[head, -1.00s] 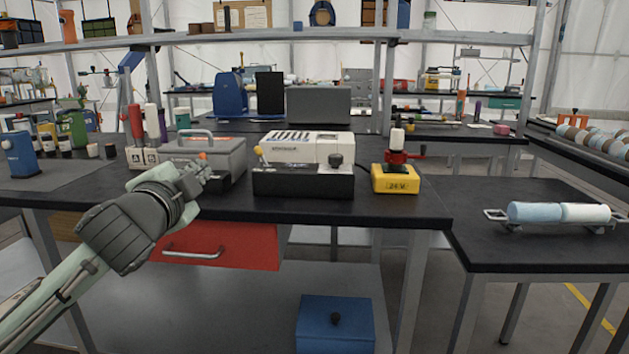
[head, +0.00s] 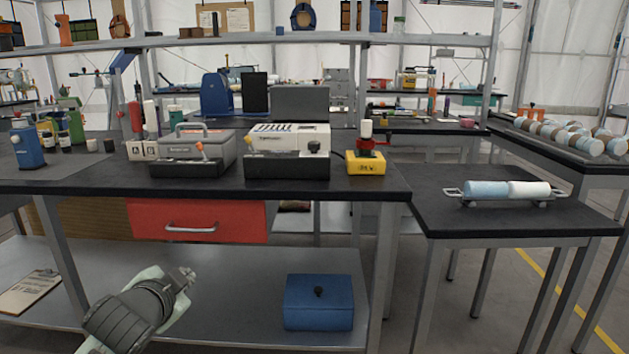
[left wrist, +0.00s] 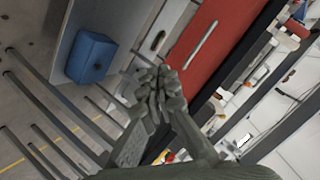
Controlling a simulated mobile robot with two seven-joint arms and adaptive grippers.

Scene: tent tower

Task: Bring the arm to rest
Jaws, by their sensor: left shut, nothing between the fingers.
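My left gripper (head: 187,277) is low in the head view, below the tabletop and in front of the red drawer and the lower shelf. It is shut and empty. In the left wrist view its closed fingers (left wrist: 158,82) show in the middle, with nothing between them. My right gripper is not in view.
The dark workbench (head: 220,190) carries a grey case (head: 193,155), a white-and-black machine (head: 287,152) and a yellow box (head: 366,163). Below are a red drawer (head: 197,220), a blue box (head: 318,303) and a clipboard (head: 30,289). A side table (head: 510,217) stands right.

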